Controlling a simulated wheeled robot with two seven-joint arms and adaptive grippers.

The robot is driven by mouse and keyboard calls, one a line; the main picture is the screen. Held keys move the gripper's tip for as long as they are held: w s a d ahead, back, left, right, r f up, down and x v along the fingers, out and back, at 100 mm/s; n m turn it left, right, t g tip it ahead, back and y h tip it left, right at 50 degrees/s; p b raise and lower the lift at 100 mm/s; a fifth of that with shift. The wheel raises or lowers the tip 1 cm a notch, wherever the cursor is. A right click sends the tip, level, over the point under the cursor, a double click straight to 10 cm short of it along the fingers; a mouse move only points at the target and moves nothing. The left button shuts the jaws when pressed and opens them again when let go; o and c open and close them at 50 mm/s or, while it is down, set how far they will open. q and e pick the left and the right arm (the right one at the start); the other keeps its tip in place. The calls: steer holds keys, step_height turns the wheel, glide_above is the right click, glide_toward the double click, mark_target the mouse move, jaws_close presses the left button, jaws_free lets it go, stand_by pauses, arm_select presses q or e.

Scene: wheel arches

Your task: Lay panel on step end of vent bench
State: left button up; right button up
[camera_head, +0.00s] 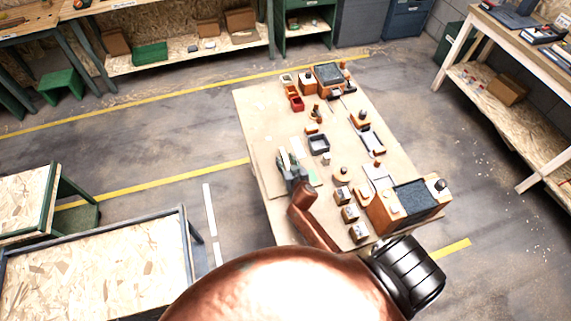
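The beige worktable (262,112) stands in the middle of the view with many small parts on it. My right gripper (291,168) is small and dark over the table's left side, at the end of a copper arm link. Pale flat pieces (297,147) show right by its fingers; I cannot tell whether it holds one or whether its fingers are shut. A wooden block with a dark blue-grey top (416,197) sits at the near right. I cannot tell which thing is the panel or the vent bench. My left gripper is not in view.
Small wooden blocks (349,213) stand in a row near the table's front. A dark tray (318,144), red bins (295,98) and another dark-topped block (328,74) stand farther back. A shelf bench (500,108) is at right. My copper arm covers the bottom centre.

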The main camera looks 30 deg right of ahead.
steer(key=shift+c, duration=0.4)
jaws_close()
stand_by(0.4)
steer(key=shift+r, duration=0.15)
